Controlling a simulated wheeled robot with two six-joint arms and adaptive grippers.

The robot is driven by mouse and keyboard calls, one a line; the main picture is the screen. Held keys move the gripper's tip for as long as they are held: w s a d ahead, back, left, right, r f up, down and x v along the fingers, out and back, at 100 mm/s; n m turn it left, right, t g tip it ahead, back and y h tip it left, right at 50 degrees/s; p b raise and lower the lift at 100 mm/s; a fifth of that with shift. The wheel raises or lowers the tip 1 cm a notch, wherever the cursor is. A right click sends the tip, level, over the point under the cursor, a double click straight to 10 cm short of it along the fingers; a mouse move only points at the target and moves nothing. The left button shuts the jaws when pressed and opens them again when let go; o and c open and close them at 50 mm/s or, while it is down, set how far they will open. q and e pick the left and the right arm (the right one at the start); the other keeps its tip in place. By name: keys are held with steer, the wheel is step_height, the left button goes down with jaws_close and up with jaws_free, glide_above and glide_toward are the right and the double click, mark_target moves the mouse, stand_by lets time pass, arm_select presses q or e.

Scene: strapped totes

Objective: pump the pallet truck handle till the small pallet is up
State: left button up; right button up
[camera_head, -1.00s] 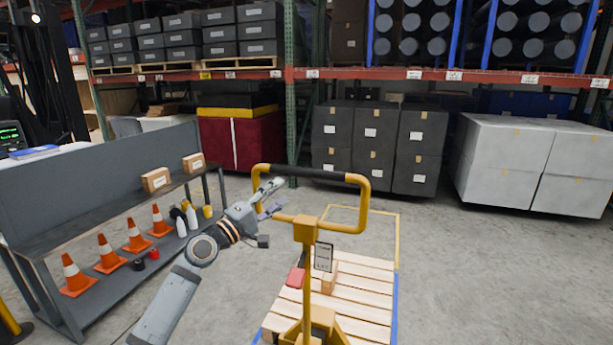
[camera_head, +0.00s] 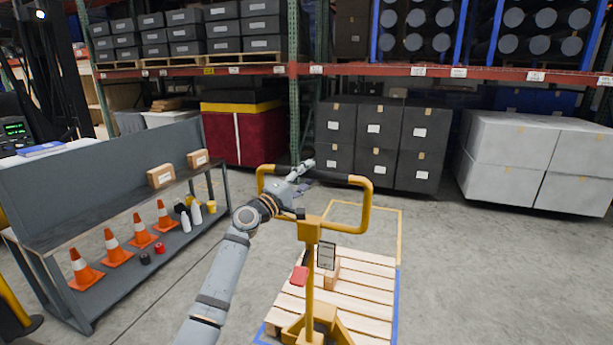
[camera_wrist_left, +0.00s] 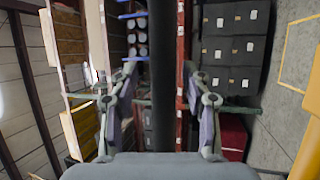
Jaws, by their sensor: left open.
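The yellow pallet truck handle (camera_head: 366,208) is a loop with a black grip bar across its top. It stands upright in the head view. My left gripper (camera_head: 303,176) is at the left half of the grip bar. In the left wrist view, the black bar (camera_wrist_left: 165,60) runs between the open fingers of my left gripper (camera_wrist_left: 160,78), with gaps on both sides. The small pallet (camera_head: 362,290) is pale slatted wood behind the handle post, partly hidden by it. Whether the pallet is off the floor is hard to tell. My right gripper is not in view.
A small box (camera_head: 331,277) is on the pallet. A grey bench (camera_head: 100,185) with orange cones (camera_head: 116,250) stands at the left. Dark stacked boxes (camera_head: 377,130) and pale cartons (camera_head: 510,140) line the back. The floor at the right is clear.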

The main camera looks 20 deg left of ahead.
arm_select(q)
steer(key=shift+c, duration=0.3)
jaws_close()
steer(key=shift+r, duration=0.1)
steer(key=shift+s, duration=0.15)
